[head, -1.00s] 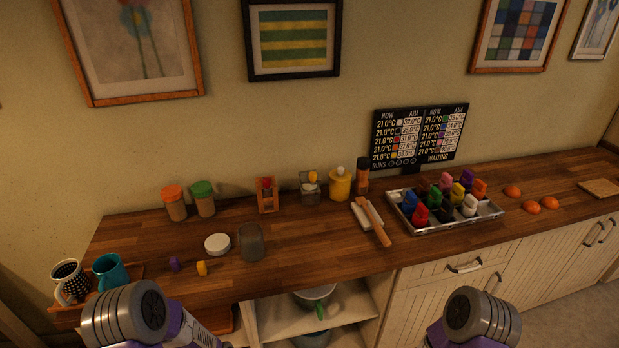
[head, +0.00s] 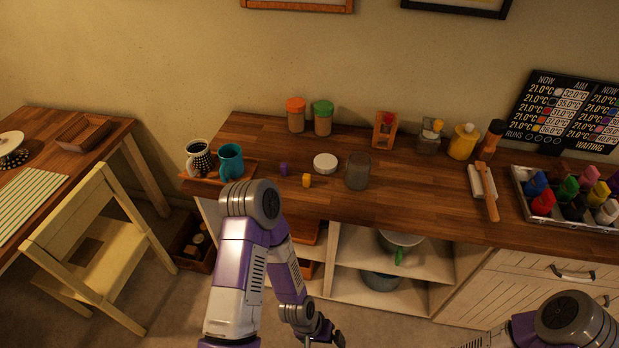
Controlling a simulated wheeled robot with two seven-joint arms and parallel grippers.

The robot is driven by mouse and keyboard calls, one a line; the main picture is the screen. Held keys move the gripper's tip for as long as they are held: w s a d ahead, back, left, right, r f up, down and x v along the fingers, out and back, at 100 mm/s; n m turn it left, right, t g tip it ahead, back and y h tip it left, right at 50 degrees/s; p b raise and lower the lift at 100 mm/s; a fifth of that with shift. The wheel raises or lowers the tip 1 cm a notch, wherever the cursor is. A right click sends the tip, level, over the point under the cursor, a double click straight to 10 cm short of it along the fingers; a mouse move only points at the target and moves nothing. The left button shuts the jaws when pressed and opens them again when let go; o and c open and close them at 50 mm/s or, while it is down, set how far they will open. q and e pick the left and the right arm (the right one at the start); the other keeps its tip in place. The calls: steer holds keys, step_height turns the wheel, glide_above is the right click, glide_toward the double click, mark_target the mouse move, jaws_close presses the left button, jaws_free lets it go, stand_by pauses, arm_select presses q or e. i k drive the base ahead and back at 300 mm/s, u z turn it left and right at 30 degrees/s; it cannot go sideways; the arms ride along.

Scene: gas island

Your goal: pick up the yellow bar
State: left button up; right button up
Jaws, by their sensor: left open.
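The yellow bar (head: 306,181) is a small upright yellow piece on the wooden counter, left of centre in the head view. A small purple piece (head: 283,169) stands to its left. My left gripper (head: 325,340) is dark and sits low at the bottom edge of the head view, in front of and below the counter. It is open and well apart from the yellow bar, with nothing seen between its fingers. My right arm shows at the lower right, but its gripper is outside the view.
A white round lid (head: 325,163) and a grey cup (head: 358,171) stand right of the bar. A teal mug (head: 230,161) and a dotted mug (head: 198,158) are on a wooden tray to its left. Open shelves (head: 350,268) lie under the counter. A chair (head: 98,250) stands left.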

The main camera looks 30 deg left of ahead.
mark_target(307, 177)
steer(key=z, duration=2.9)
steer(key=k, duration=1.9)
steer(key=u, duration=2.6)
